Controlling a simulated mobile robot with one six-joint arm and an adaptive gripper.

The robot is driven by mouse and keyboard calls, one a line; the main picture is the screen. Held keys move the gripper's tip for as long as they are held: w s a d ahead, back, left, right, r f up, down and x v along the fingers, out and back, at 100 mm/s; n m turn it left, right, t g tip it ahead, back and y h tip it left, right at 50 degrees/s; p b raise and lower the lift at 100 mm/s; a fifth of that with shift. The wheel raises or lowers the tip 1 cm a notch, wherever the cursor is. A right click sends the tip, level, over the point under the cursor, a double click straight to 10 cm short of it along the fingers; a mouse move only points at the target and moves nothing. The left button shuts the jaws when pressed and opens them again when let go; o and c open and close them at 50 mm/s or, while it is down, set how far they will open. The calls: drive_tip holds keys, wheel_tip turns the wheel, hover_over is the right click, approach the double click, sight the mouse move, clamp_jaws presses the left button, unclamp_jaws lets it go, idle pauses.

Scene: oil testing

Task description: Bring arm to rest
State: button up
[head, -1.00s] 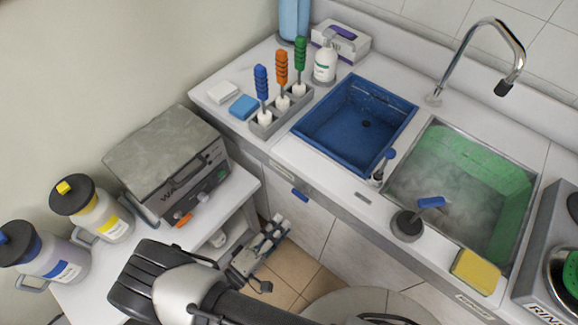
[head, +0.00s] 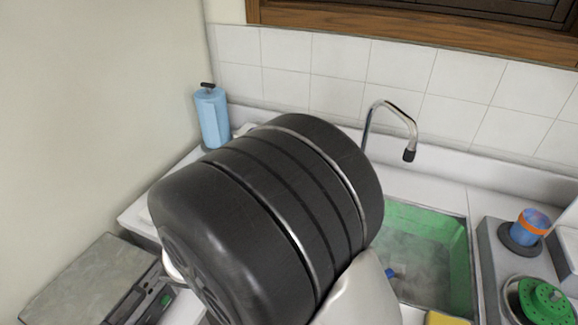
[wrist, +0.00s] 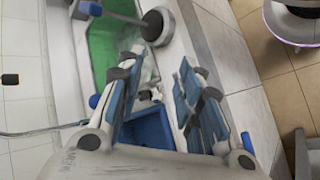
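My gripper (wrist: 158,84) shows in the wrist view with its two blue-padded fingers spread apart. Nothing is held between them. The blue basin (wrist: 152,128) shows beyond the fingers. In the head view a large black joint of my arm fills the middle, raised close to the camera. The gripper itself is not visible there.
The green-lined sink (head: 455,238) with its curved tap (head: 398,112) lies right of my arm. A blue bottle (head: 211,118) stands at the back left. The grey oven-like device (head: 88,280) is at lower left. A stove with a green-topped pan (head: 541,300) is at right. My arm hides the counter's middle.

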drive_tip(key=s+d+r+m+t+y, duration=0.1)
drive_tip(key=s+d+r+m+y, duration=0.1)
drive_tip(key=s+d+r+y, duration=0.2)
drive_tip(key=s+d+r+m+t+y, duration=0.2)
drive_tip(key=s+d+r+y, duration=0.3)
drive_tip(key=r, duration=0.5)
drive_tip(key=shift+d+r+y, duration=0.3)
drive_tip(key=shift+d+y, duration=0.2)
drive_tip(key=shift+d, duration=0.6)
drive_tip(key=shift+c, duration=0.2)
